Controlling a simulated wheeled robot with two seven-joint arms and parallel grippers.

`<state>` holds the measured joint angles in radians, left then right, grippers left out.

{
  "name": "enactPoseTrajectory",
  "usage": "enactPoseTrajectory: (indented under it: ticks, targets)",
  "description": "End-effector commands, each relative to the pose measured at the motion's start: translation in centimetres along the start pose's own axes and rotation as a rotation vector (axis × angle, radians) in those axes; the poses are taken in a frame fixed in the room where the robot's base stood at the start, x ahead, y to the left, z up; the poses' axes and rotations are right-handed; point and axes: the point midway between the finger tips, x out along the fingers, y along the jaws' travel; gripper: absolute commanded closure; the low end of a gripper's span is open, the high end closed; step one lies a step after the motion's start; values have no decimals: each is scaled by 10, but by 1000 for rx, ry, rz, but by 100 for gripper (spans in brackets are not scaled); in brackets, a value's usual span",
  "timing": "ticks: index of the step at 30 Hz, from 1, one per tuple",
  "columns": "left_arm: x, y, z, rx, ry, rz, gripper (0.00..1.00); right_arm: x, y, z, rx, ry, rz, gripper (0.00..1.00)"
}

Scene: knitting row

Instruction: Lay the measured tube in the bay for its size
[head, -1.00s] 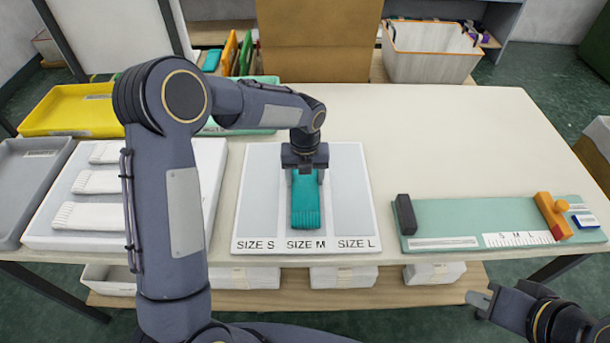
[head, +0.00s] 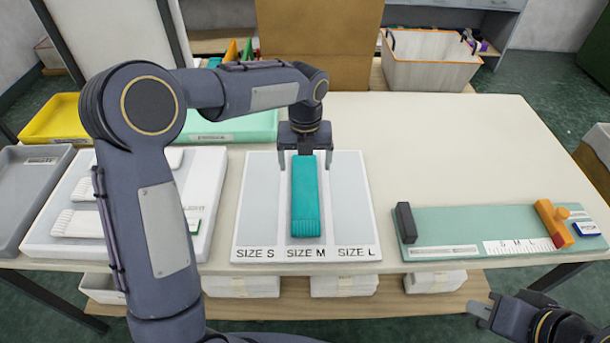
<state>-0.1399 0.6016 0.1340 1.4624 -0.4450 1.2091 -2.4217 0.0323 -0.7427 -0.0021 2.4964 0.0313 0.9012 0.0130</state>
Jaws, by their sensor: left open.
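The teal knitted tube (head: 306,205) lies lengthwise in the middle bay, marked SIZE M, of the white sizing board (head: 375,240). The SIZE S bay (head: 261,200) and the SIZE L bay (head: 350,200) beside it are empty. My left gripper (head: 305,168) is open above the far end of the tube, with its fingers apart on either side of it. My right gripper (head: 480,308) is at the lower right, away from the board; its jaw opening is not clear.
A green measuring board (head: 460,222) with a dark end block (head: 405,222), an S M L scale and an orange slider (head: 553,222) stands at the right. White tubes (head: 78,222) lie on a white tray at the left, partly behind my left arm. The table's back right is clear.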

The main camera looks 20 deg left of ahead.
Motion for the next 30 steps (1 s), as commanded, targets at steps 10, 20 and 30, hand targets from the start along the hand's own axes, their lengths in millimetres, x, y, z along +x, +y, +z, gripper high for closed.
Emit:
enactPoseTrajectory:
  ticks: [10,20,30]
  targets:
    - [-34,0,0,0,1,1,16,0,0,0,0,0,0,100]
    - [-73,50,-43,-557,-28,-104,16,0,0,0,0,0,0,100]
    - [-87,128,-182,-2055,197,-450,16,0,0,0,0,0,0,100]
